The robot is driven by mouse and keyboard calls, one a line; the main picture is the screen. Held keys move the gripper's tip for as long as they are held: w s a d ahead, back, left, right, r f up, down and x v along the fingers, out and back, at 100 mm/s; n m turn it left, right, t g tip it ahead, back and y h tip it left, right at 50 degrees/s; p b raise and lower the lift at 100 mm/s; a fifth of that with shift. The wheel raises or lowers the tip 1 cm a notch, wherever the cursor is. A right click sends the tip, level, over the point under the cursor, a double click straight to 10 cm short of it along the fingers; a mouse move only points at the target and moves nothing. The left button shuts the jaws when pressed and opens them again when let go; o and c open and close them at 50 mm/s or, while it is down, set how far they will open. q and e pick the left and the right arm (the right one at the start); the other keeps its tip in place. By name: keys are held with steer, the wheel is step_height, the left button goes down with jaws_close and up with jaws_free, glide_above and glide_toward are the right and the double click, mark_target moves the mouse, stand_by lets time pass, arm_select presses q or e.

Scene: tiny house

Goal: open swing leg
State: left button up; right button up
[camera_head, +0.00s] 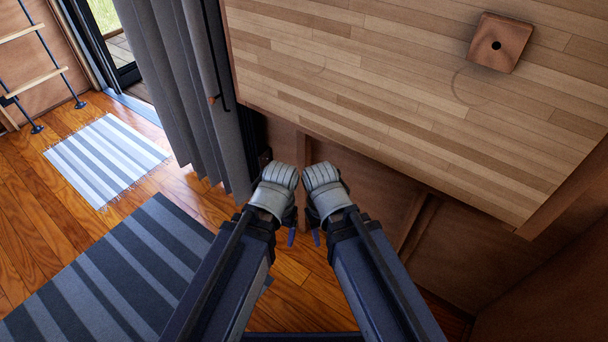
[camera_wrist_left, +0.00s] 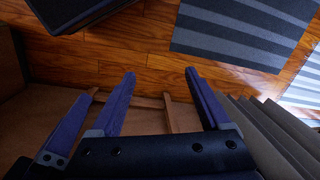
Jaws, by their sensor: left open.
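The wooden tabletop (camera_head: 420,100) spans the upper right of the head view. Below its edge, wooden strips (camera_head: 418,222) stand against the brown panel; one may be the swing leg, but I cannot tell. Wooden strips (camera_wrist_left: 170,114) also show beyond the fingers in the left wrist view. My left gripper (camera_head: 290,237) points down below the table's near edge, mostly hidden by its hand. In the left wrist view its blue fingers (camera_wrist_left: 160,78) are apart, with nothing between them. My right gripper (camera_head: 316,237) hangs close beside it; its jaws are mostly hidden.
A square wooden block (camera_head: 500,43) with a dark hole sits on the tabletop. A grey curtain (camera_head: 175,80) hangs left of the table. A striped rug (camera_head: 110,270) and a paler mat (camera_head: 104,158) lie on the wooden floor. A ladder (camera_head: 35,65) stands at far left.

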arm_select(q)
step_height(320, 180, down, 13)
steer(key=w+a+n+b, duration=0.1)
steer(key=w+a+b, duration=0.2)
steer(key=b, duration=0.8)
steer(key=m+t+h+b, duration=0.5)
steer(key=t+h+b, duration=0.2)
steer(key=t+h, duration=0.3)
glide_toward(301, 157)
steer(key=shift+t+y, duration=0.4)
steer(key=shift+t, duration=0.2)
steer(key=x, duration=0.4)
steer(key=shift+s+d+f, duration=0.1)
steer(key=shift+d+f, duration=0.2)
steer(key=shift+d, duration=0.05)
steer(key=shift+b+x, duration=1.3)
steer(key=shift+x, duration=2.65)
steer(key=shift+s, duration=0.1)
arm_select(e)
step_height(301, 157, down, 23)
steer(key=shift+f, duration=0.15)
arm_select(q)
steer(key=shift+c, duration=0.2)
jaws_close()
